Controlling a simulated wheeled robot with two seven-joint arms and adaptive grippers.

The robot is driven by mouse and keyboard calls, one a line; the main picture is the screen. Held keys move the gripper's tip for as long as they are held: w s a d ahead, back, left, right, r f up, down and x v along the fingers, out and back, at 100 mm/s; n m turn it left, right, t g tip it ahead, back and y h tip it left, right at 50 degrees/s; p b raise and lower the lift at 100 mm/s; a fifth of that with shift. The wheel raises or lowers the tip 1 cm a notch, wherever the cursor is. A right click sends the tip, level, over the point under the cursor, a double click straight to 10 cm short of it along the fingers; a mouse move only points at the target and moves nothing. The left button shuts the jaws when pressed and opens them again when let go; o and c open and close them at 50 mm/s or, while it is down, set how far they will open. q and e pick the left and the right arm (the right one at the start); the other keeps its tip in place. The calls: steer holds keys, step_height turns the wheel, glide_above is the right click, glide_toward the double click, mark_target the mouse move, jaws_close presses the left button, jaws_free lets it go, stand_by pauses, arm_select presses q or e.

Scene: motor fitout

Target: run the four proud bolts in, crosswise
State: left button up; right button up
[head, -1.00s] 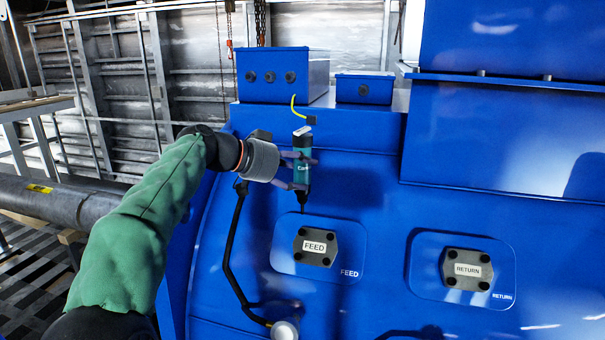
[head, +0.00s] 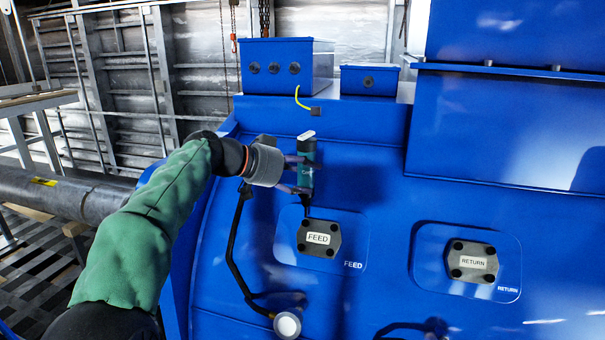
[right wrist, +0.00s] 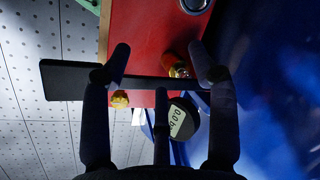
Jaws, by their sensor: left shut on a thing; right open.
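My left gripper (head: 311,177) is shut on a teal electric screwdriver (head: 306,152), held upright with its thin bit down. The bit's tip is at or just above the upper-left bolt (head: 306,223) of the dark FEED cover plate (head: 319,250); contact cannot be told. This plate has bolts at its corners. A similar RETURN plate (head: 472,275) with dark corner bolts sits to the right. How far the bolts stand out is too small to tell. My right gripper (right wrist: 160,68) is open in the right wrist view, its fingers spread.
The blue motor housing (head: 375,225) fills the middle and right. A yellow wire (head: 302,98) sticks up at the back. The right wrist view shows a red surface (right wrist: 150,30), a dark bar (right wrist: 70,80) across the fingers and a round digital gauge (right wrist: 180,119).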

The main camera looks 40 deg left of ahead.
arm_select(q)
steer(key=shift+r, duration=0.1)
stand_by(0.3)
steer(key=shift+b, duration=0.5)
stand_by(0.3)
steer(key=shift+b, duration=0.4)
steer(key=shift+f+b, duration=0.85)
steer(key=shift+b, duration=0.2)
stand_by(0.9)
steer(key=shift+r, duration=0.1)
steer(key=shift+r+p, duration=1.35)
steer(key=shift+r, duration=0.8)
